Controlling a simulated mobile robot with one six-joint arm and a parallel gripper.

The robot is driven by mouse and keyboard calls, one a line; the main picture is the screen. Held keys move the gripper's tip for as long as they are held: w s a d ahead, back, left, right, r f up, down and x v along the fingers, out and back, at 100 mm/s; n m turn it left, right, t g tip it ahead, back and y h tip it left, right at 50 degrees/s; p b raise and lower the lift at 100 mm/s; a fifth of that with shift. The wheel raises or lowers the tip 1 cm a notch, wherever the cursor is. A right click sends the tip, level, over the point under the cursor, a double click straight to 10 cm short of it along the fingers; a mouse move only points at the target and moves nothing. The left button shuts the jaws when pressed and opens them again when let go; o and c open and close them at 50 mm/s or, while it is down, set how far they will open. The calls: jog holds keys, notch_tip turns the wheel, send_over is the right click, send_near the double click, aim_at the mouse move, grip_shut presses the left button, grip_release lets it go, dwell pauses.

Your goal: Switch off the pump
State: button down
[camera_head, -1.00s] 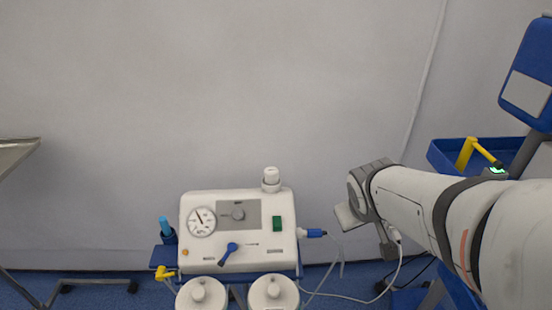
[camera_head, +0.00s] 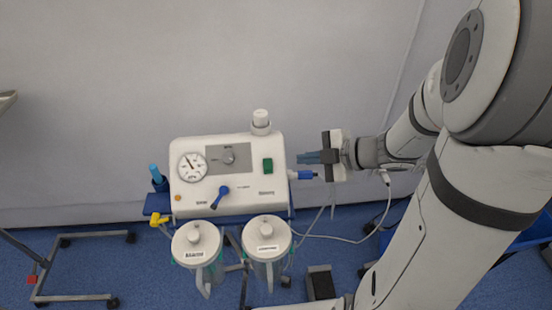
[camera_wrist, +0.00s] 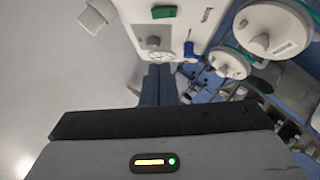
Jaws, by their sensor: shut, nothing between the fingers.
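My gripper (camera_head: 300,157) is shut and empty. It is at the right of the pump, its blue-grey fingers pointing left toward the green switch, with a small gap in the picture.
Two lidded jars (camera_head: 196,243) hang below the pump. A white cap (camera_head: 261,121) stands on its top. A blue connector (camera_head: 303,175) with a tube sticks out at its right side, just below my gripper. A wheeled metal stand (camera_head: 75,298) is at the left.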

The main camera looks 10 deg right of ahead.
aim_at(264, 162)
jog(key=b+x, duration=0.3)
jog(key=x, duration=0.7)
jog(key=shift+w+a+f, duration=0.15)
jog(key=shift+a+f, duration=0.05)
jog(key=shift+f, duration=0.1)
jog(key=shift+w+d+f, duration=0.2)
jog(key=shift+w+f, duration=0.65)
jog(key=shift+w+f+b, duration=0.3)
jog(key=shift+w+f, duration=0.05)
jog(key=shift+w, duration=0.1)
jog(key=shift+a+r, duration=0.1)
